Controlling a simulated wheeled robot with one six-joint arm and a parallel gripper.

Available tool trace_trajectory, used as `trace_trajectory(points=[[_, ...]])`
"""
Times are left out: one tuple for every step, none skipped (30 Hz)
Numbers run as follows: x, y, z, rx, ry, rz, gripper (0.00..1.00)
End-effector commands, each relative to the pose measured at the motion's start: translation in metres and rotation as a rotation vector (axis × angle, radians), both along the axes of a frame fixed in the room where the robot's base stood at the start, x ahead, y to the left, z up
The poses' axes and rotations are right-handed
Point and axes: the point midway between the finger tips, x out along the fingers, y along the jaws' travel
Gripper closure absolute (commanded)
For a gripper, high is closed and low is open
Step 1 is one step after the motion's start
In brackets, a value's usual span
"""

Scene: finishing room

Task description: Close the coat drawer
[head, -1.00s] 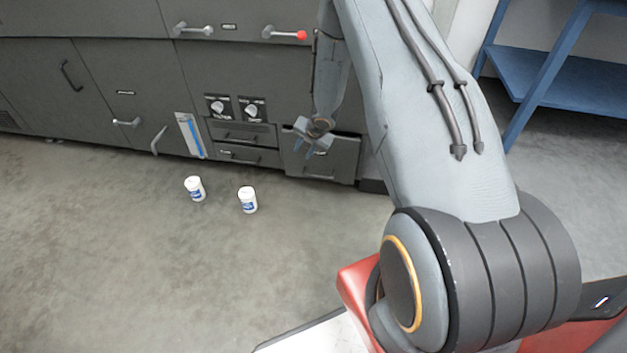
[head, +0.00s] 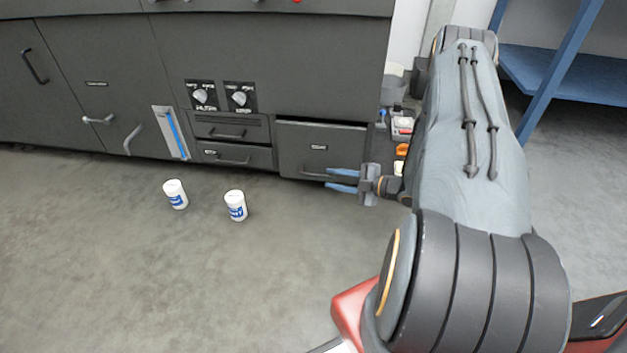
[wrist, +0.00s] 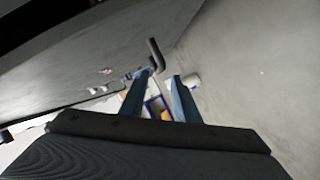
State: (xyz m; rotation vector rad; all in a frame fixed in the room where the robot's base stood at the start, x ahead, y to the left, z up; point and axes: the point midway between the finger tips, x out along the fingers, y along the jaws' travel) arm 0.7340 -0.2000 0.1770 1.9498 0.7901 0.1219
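The coat drawer is most likely the wide grey drawer (head: 300,143) at the lower right of the cabinet; its small label is unreadable. Its front appears to stand slightly out from the cabinet, though how far is hard to tell. Its bar handle (head: 312,172) is low on the front. My gripper (head: 342,180) is in front of the drawer's lower right, pointing left, with its blue fingers apart and nothing between them. In the wrist view, a dark handle-like bar (wrist: 156,54) is close to the left fingertip of my gripper (wrist: 166,80); contact is unclear.
Two smaller drawers (head: 232,128) with knobs above are left of the coat drawer. Small items (head: 402,125) sit right of the cabinet. A blue shelf (head: 565,75) stands at right.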

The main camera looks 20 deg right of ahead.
Motion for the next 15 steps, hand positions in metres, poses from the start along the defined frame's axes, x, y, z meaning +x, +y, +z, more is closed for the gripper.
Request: trace_trajectory(points=[[-0.001,-0.001,-0.002,0.015,-0.007,-0.004,0.71],[-0.002,-0.002,-0.002,0.022,-0.009,-0.005,0.71],[-0.001,-0.001,-0.002,0.027,-0.011,-0.005,0.71],[0.0,0.0,-0.002,0.029,-0.012,-0.005,0.71],[0.001,0.002,-0.002,0.03,-0.013,-0.004,0.71],[0.004,0.005,-0.003,0.031,-0.013,-0.002,0.71],[0.007,0.007,-0.004,0.029,-0.013,-0.001,0.71],[0.01,0.009,-0.005,0.029,-0.013,-0.001,0.71],[0.015,0.013,-0.007,0.029,-0.013,-0.001,0.71],[0.019,0.017,-0.008,0.03,-0.012,0.0,0.71],[0.023,0.019,-0.01,0.029,-0.013,0.001,0.71],[0.028,0.023,-0.011,0.028,-0.012,0.0,0.71],[0.032,0.026,-0.012,0.028,-0.012,0.0,0.71],[0.035,0.028,-0.013,0.027,-0.013,0.0,0.71],[0.04,0.031,-0.014,0.027,-0.013,0.0,0.71]])
